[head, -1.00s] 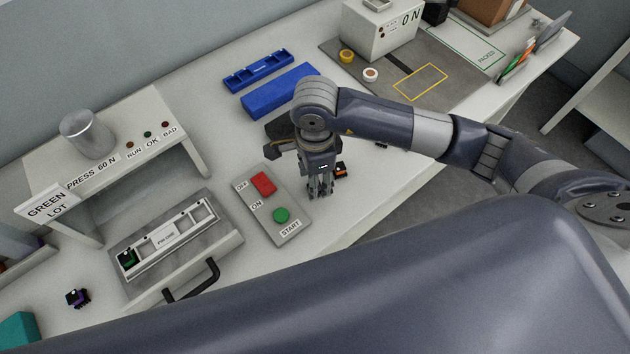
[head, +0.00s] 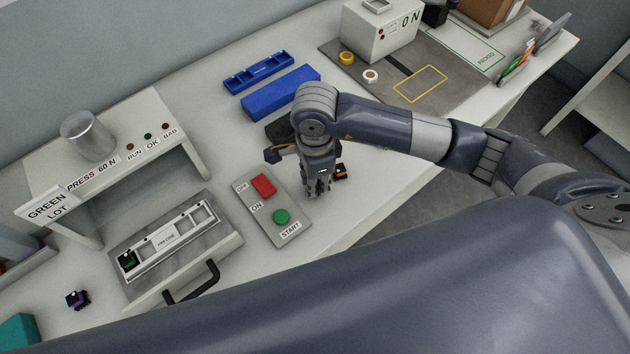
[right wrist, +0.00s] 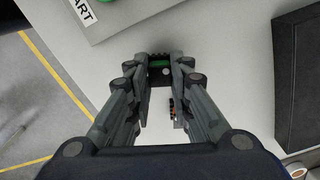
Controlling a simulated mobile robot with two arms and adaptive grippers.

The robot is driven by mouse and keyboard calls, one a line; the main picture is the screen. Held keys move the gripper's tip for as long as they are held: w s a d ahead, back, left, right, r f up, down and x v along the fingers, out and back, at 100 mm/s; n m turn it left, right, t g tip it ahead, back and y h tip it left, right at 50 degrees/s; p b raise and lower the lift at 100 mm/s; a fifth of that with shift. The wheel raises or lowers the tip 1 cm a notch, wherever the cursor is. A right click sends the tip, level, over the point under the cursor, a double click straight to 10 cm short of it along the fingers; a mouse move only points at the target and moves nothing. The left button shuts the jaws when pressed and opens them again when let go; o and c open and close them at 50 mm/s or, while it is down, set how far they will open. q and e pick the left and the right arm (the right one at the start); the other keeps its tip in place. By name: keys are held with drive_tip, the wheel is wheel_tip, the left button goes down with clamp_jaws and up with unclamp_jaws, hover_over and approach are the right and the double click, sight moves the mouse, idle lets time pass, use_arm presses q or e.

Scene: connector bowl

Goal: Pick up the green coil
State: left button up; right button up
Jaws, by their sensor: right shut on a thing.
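My right gripper (head: 318,190) points down over the white table, just right of the control panel. In the right wrist view its fingers (right wrist: 160,66) are shut on the green coil (right wrist: 160,62), a small green and black block at the fingertips. In the head view the fingers hide that coil. Another small green and black part (head: 127,259) sits in the left end of the grey fixture (head: 170,238). My left gripper is not in view.
An orange and black part (head: 340,172) lies close to my right gripper; it also shows in the right wrist view (right wrist: 172,108). The control panel (head: 290,212) has red and green buttons. A purple part (head: 77,298) lies at the left. A blue block (head: 280,91) stands behind.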

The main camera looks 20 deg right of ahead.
drive_tip(key=shift+r, duration=0.35)
wheel_tip(320, 180, up, 2)
drive_tip(key=shift+w+r+b, duration=0.1)
drive_tip(key=shift+r+b, duration=0.1)
drive_tip(key=shift+b, duration=0.7)
drive_tip(key=s+d+b, duration=0.1)
drive_tip(key=s, duration=0.2)
drive_tip(key=s+d+b, duration=0.1)
drive_tip(key=s+d, duration=0.1)
drive_tip(key=s, duration=0.1)
drive_tip(key=s+d+b, duration=0.1)
drive_tip(key=s, duration=0.2)
drive_tip(key=shift+s+d+r, duration=0.3)
drive_tip(key=shift+r, duration=0.05)
drive_tip(key=s+p, duration=0.1)
drive_tip(key=p, duration=0.1)
drive_tip(key=s+d+p, duration=0.1)
drive_tip(key=s+p, duration=0.1)
drive_tip(key=p, duration=0.1)
drive_tip(key=s+d+r+p, duration=0.1)
drive_tip(key=s+p, duration=0.1)
drive_tip(key=shift+d, duration=0.1)
